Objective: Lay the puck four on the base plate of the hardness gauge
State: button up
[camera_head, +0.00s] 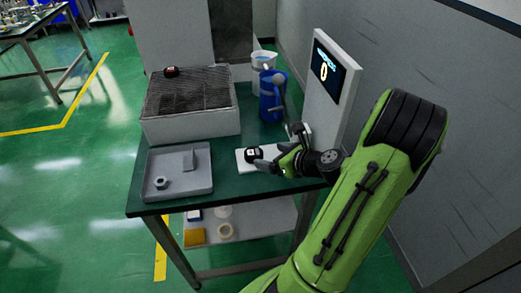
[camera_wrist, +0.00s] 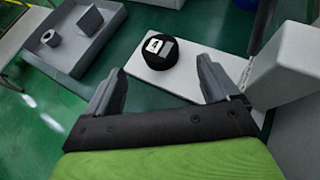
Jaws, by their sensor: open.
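A black puck (camera_head: 252,155) with a white label sits on the white base plate (camera_head: 241,167) of the hardness gauge (camera_head: 318,88). In the wrist view the puck (camera_wrist: 159,50) lies flat near the left end of the base plate (camera_wrist: 133,69). The mark on its label is too small to read surely. My gripper (camera_head: 270,161) is open over the plate. In the wrist view my fingertips (camera_wrist: 153,75) are apart, with the puck just beyond them and no finger touching it. The gauge's screen shows a 0.
A grilled box (camera_head: 190,125) stands behind left, with another dark puck (camera_head: 171,72) on top. A grey tray (camera_head: 178,187) holds a nut and a block. A blue container (camera_head: 270,97) and a white bucket (camera_head: 263,60) stand beside the gauge.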

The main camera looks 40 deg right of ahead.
jog(key=v, duration=0.4)
jog(key=w+a+r+n+g+y, duration=0.25)
jog(key=a+n+g, duration=0.35)
jog(key=a+n, duration=1.15)
jog(key=s+a+r+n+h, duration=0.2)
jog(key=s+a+r+n, duration=0.6)
jog(key=n, duration=1)
jog(key=s+a, duration=0.1)
jog(key=s, duration=0.2)
jog(key=shift+s+a+r+n+g+p, duration=0.15)
jog(key=shift+a+r+n+g+p, duration=0.05)
jog(key=shift+r+n+g+p, duration=0.15)
